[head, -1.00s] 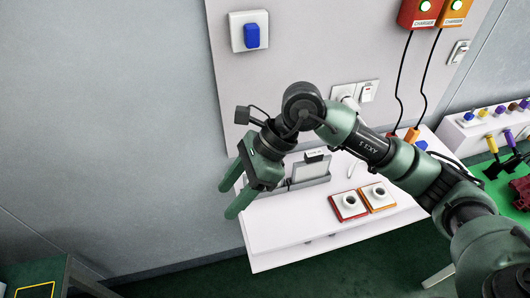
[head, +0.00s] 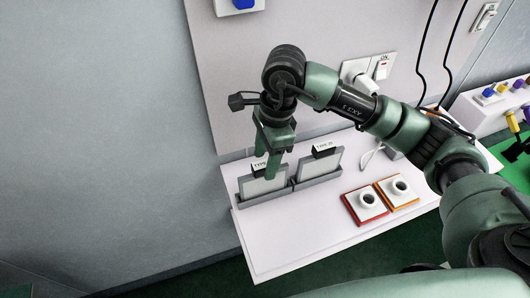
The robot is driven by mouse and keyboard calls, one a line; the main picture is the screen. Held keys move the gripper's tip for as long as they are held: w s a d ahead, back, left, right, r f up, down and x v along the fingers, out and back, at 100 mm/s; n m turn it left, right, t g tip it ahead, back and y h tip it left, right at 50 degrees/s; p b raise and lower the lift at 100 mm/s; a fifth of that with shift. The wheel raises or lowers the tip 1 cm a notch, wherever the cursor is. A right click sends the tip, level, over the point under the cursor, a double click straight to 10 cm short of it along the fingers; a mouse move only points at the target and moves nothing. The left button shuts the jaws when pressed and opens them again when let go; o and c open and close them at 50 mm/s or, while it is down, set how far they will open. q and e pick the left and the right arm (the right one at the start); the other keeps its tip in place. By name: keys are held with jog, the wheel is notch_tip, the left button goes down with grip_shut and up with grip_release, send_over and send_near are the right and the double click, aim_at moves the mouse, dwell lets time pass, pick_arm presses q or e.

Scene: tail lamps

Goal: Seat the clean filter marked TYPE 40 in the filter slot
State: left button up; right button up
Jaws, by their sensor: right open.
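Two flat filter panels stand upright in a grey rack (head: 318,180) at the back left of the white table. I cannot make out the filter slot. My left gripper is not in view.
Red (head: 364,205) and orange (head: 397,190) square trays, each with a white cup-like piece, sit on the white table (head: 290,228). A socket with a plug and a switch (head: 380,70) is on the wall behind. The table's front left is clear.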

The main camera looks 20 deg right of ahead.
aim_at(262, 176)
jog(key=f, duration=0.2)
jog(key=a+f+p, duration=0.1)
jog(key=f, duration=0.1)
jog(key=shift+s+f, duration=0.15)
jog(key=shift+f, duration=0.2)
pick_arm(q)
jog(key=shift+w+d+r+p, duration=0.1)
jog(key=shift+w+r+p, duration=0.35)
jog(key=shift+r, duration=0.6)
pick_arm(e)
jog(key=shift+f, duration=0.75)
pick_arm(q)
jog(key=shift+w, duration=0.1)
pick_arm(e)
grip_shut()
jog(key=c, duration=0.9)
grip_release()
grip_shut()
